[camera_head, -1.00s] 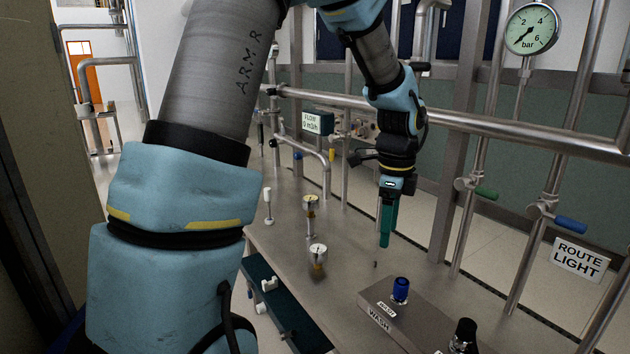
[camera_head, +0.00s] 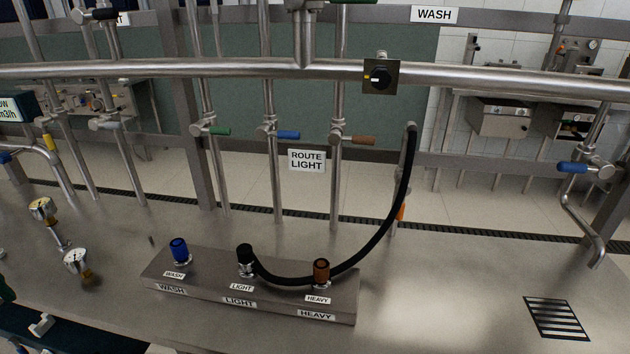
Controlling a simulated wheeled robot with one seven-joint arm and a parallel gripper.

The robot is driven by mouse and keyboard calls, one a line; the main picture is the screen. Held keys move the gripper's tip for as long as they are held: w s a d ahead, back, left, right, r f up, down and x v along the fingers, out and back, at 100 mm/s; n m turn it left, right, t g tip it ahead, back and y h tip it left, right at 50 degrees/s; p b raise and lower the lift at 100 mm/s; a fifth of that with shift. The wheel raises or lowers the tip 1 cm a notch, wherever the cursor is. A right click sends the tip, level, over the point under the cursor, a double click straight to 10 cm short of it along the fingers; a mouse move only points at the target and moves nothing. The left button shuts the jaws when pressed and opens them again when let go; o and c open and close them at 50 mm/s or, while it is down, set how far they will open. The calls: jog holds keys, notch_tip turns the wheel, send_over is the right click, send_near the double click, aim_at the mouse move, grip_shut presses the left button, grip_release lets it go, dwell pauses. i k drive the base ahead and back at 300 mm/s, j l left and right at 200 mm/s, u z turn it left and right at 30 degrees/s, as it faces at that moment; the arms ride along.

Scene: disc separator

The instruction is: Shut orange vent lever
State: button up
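A small orange piece (camera_head: 401,212), which looks like the orange vent lever, stands roughly upright beside a short pipe behind the bench. It is just right of the black hose (camera_head: 385,222), and its lower part and mount are hard to make out. My gripper does not show clearly in this view. A dark green edge at the far left border is too small to identify.
The hose arches from the pipe end down to the WASH/LIGHT/HEAVY block (camera_head: 250,290). Green (camera_head: 217,131), blue (camera_head: 288,134) and brown (camera_head: 364,140) valve handles sit on pipes behind. Bench right of the block is clear up to a drain grate (camera_head: 556,318).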

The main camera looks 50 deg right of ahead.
aim_at(399, 218)
jog(key=k+l+z, duration=0.4)
jog(key=l, duration=0.25)
jog(key=k+l+z, duration=0.2)
jog(key=l, duration=0.15)
